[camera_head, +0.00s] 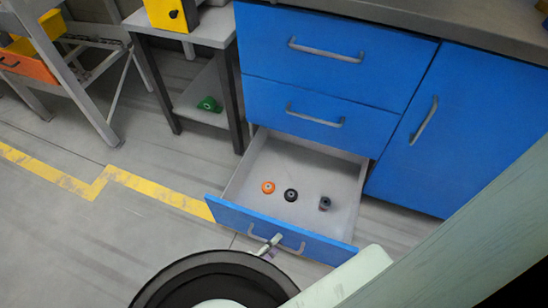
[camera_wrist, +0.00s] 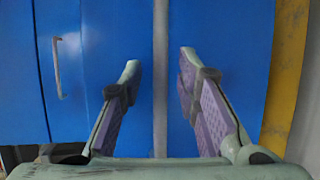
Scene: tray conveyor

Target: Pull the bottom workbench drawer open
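The bottom workbench drawer (camera_head: 285,236) is pulled well out in the head view, its blue front low and its grey inside showing. Its grey bar handle (camera_head: 290,246) is on the front, partly hidden by my gripper (camera_head: 269,244). In the wrist view a grey bar (camera_wrist: 160,90), which looks like this handle, runs upright between the two fingers of my gripper (camera_wrist: 158,68). The fingers are apart, with a gap on each side of the bar, so the gripper is open around it.
An orange item (camera_head: 268,188), a black item (camera_head: 291,195) and a dark grey item (camera_head: 325,204) sit in the drawer. Shut upper drawers (camera_head: 320,115) and a cabinet door (camera_head: 460,140) are behind.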

